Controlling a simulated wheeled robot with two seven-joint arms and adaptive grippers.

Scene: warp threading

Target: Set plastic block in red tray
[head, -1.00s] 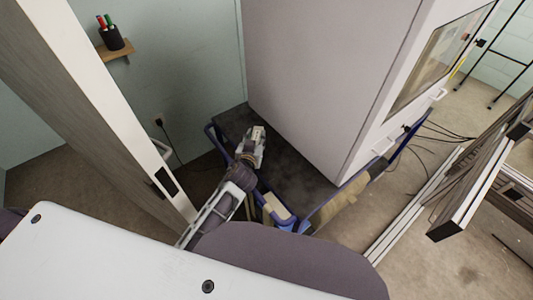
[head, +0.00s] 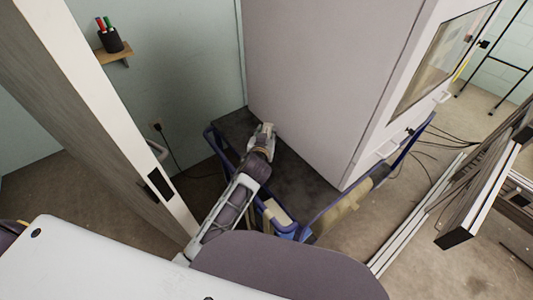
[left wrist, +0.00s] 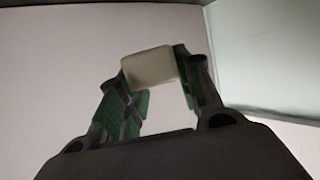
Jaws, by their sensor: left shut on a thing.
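My left gripper (head: 266,130) reaches over the dark deck of a blue-framed cart, close to the large pale cabinet. In the left wrist view its green-padded fingers (left wrist: 155,98) are shut on a cream plastic block (left wrist: 148,67), which sits at the fingertips against a plain pale surface behind. In the head view the block is too small to tell from the gripper. No red tray shows in either view. My right gripper is not in view.
The tall pale cabinet (head: 320,70) stands on the cart's dark deck (head: 300,180). The cart's blue rail (head: 216,142) runs along its left side. A tall white-edged panel (head: 110,110) stands left of my arm. A shelf with a pen cup (head: 111,41) is on the wall.

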